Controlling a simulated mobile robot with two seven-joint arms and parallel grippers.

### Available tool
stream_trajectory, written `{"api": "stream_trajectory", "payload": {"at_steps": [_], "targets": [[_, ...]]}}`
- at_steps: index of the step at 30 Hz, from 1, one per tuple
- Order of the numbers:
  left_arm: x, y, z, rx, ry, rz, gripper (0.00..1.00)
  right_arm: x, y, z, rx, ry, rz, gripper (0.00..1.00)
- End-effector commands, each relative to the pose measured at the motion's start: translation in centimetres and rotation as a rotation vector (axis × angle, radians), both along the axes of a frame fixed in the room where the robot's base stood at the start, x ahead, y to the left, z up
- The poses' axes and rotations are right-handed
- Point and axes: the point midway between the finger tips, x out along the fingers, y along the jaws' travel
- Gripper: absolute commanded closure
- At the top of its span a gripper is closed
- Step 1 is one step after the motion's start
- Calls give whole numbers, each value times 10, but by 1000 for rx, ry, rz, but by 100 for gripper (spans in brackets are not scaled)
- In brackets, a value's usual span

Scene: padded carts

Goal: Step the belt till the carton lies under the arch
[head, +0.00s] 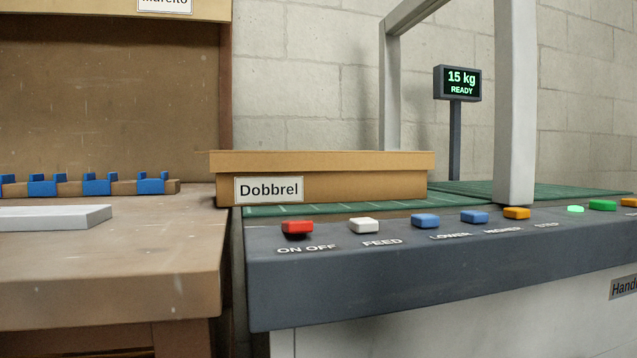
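The carton (345,187) is a flat, closed brown box with a white "Dobbrel" label. It lies at the left end of the green belt (560,190), its left end reaching the gap beside the wooden table. The grey arch (515,100) has a near post right of the carton and a far post behind it. The carton's right end stops left of the near post; I cannot tell whether it reaches under the crossbar. The orange STEP button (516,213) is on the front panel. Neither of my grippers is in view.
The panel also has a red ON OFF button (297,227), a white FEED button (364,225) and blue LOWER (425,221) and HIGHER (474,217) buttons. A lit green lamp (575,209) is further right. The display (458,84) reads "15 kg READY". A wooden table (110,260) adjoins left.

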Motion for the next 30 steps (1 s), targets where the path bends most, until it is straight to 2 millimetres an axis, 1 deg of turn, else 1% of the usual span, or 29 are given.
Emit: {"api": "stream_trajectory", "payload": {"at_steps": [5,8,30], "targets": [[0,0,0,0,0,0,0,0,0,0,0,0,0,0],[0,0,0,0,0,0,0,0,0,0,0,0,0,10],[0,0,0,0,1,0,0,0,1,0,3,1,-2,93]]}}
